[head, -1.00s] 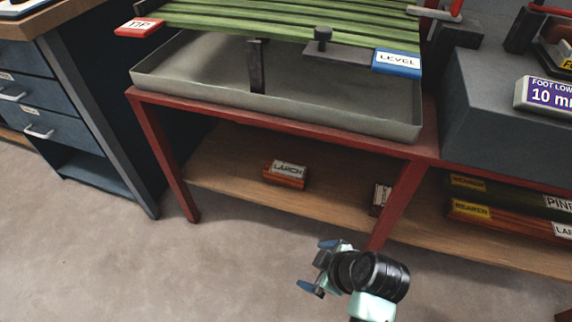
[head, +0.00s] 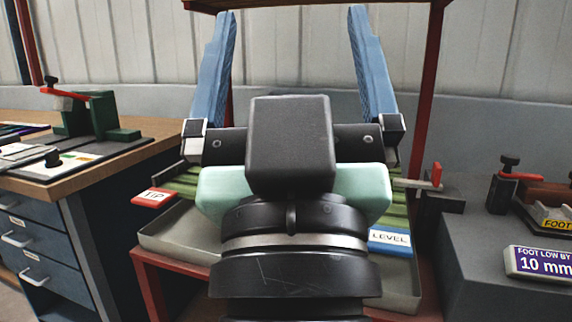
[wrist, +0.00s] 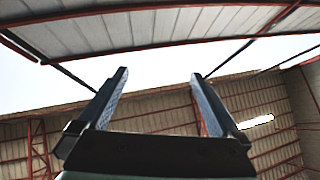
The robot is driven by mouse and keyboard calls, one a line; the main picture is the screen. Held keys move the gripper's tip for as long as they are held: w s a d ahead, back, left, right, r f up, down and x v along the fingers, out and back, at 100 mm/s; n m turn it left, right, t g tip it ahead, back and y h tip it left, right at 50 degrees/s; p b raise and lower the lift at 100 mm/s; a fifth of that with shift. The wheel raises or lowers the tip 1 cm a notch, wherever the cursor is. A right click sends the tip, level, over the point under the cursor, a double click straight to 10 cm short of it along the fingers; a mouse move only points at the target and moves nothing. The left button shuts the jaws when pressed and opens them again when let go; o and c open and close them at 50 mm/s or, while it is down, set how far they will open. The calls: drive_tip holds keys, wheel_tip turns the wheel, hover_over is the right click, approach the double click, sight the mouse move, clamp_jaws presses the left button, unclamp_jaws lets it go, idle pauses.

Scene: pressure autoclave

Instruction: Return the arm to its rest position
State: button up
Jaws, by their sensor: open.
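My gripper (head: 291,65) is raised close in front of the head camera. Its two blue fingers stand upright and wide apart, with nothing between them. In the wrist view my gripper (wrist: 158,90) is also open and empty, and its fingers point up toward the roof and far wall. My wrist and gripper body hide the middle of the red-framed bench behind them.
Behind my arm is a grey tray (head: 180,240) with green slats, a red TIP label (head: 155,197) and a blue LEVEL label (head: 390,242). A wooden workbench (head: 60,178) stands at left. A grey block (head: 480,255) with a 10 mm sign (head: 540,262) is at right.

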wheel_tip(320, 180, up, 6)
drive_tip(key=s+t+p, duration=0.1)
drive_tip(key=s+p, duration=0.1)
drive_tip(key=p, duration=0.1)
drive_tip(key=shift+s+a+m, duration=0.25)
drive_tip(key=shift+s+m, duration=0.05)
drive_tip(key=r+p, duration=3.4)
drive_tip(key=p, duration=0.1)
drive_tip(key=shift+w, duration=0.2)
drive_tip(key=shift+c, duration=0.2)
